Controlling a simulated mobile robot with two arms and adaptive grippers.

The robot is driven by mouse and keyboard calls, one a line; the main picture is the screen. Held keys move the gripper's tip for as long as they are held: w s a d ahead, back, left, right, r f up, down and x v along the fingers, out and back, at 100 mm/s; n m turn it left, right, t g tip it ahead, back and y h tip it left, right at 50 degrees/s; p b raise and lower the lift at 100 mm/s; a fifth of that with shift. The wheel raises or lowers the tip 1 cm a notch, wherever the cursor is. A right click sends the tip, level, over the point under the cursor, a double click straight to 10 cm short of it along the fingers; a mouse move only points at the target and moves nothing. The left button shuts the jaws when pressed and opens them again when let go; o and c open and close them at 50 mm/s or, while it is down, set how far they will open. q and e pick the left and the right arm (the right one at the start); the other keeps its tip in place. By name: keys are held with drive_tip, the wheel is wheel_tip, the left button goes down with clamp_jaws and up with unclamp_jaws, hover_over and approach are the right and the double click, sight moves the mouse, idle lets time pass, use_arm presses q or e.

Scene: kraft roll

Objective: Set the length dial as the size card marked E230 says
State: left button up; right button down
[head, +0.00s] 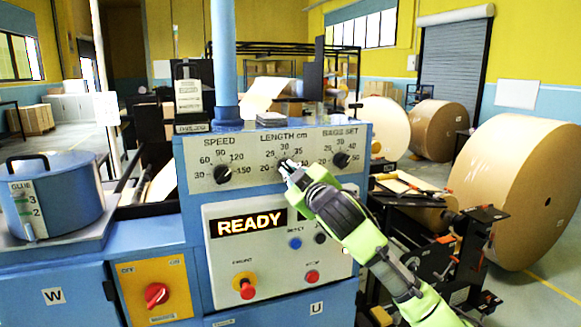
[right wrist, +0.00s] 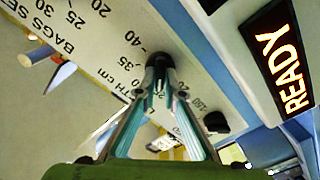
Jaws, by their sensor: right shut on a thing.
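The length dial (head: 284,146), marked LENGTH cm with numbers from 20 to 40, is in the middle of the grey panel in the head view. My right gripper (head: 289,166) is shut on its knob; in the right wrist view the two fingertips (right wrist: 158,68) close around it at the panel face. The fingers hide most of the knob, so I cannot read its pointer. A white card (head: 189,97) stands on top of the machine at the left; its print is too small to read. My left gripper is not in view.
The speed knob (head: 222,174) is to the left and the bags set knob (head: 341,160) close to the right. Below are the READY display (head: 245,223), a red mushroom button (head: 245,287) and small buttons. A glue pot (head: 60,195) stands at left, large paper rolls (head: 525,190) at right.

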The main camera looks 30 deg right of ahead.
drive_tip(key=shift+f+n, duration=0.1)
drive_tip(key=shift+n, duration=0.2)
drive_tip(key=c, duration=2.1)
unclamp_jaws()
drive_tip(key=shift+c, duration=0.2)
drive_tip(key=shift+s, duration=0.15)
drive_tip(key=v, duration=1.1)
drive_tip(key=shift+s, duration=0.4)
